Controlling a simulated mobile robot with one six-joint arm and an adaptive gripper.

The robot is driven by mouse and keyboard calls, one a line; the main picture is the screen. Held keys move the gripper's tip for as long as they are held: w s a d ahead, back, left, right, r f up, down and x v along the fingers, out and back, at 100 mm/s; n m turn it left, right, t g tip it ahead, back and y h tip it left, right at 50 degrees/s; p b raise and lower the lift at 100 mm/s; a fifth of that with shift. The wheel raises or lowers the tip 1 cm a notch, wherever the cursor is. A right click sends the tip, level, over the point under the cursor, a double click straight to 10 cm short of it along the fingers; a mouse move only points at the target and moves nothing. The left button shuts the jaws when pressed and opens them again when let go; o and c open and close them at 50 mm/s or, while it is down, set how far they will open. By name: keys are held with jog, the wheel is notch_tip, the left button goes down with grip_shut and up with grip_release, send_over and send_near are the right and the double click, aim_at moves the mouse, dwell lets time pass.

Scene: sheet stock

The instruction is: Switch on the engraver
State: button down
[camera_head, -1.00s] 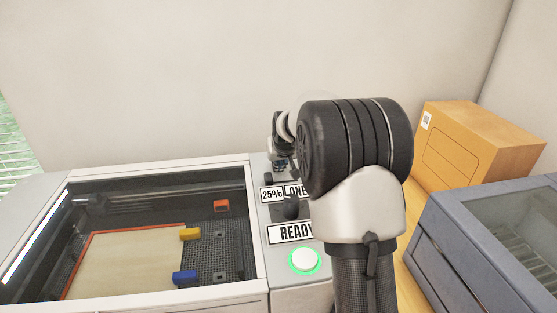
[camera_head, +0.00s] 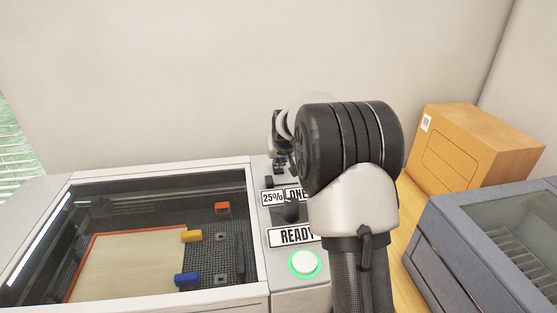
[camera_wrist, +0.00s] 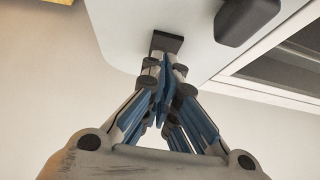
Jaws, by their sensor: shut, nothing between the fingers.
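The engraver (camera_head: 150,172) stands at the left with its windowed lid down. A small dark block (camera_head: 269,182) sits further back. My gripper (camera_head: 281,166) is shut and empty above the panel's back end, pointing down. In the wrist view my gripper (camera_wrist: 165,60) has its fingertips at a small dark square piece (camera_wrist: 167,42) on the pale surface; I cannot tell whether they touch.
Inside the engraver lie a pale sheet (camera_head: 130,265), yellow (camera_head: 191,236) and blue (camera_head: 187,279) blocks and an orange-red piece (camera_head: 222,208). A cardboard box (camera_head: 475,150) and a grey windowed machine (camera_head: 450,235) stand at the right. The wall rises close behind.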

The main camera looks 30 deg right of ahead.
aim_at(279, 173)
jog(key=r+p, duration=0.1)
jog(key=r, duration=0.1)
jog(key=s+r+p, duration=0.1)
jog(key=r, duration=0.2)
jog(key=shift+a+p, duration=0.15)
jog(key=shift+p, duration=0.15)
jog(key=s+a+r, duration=0.2)
jog(key=s+r, duration=0.3)
jog(key=s, duration=0.2)
jog(key=shift+p, duration=0.3)
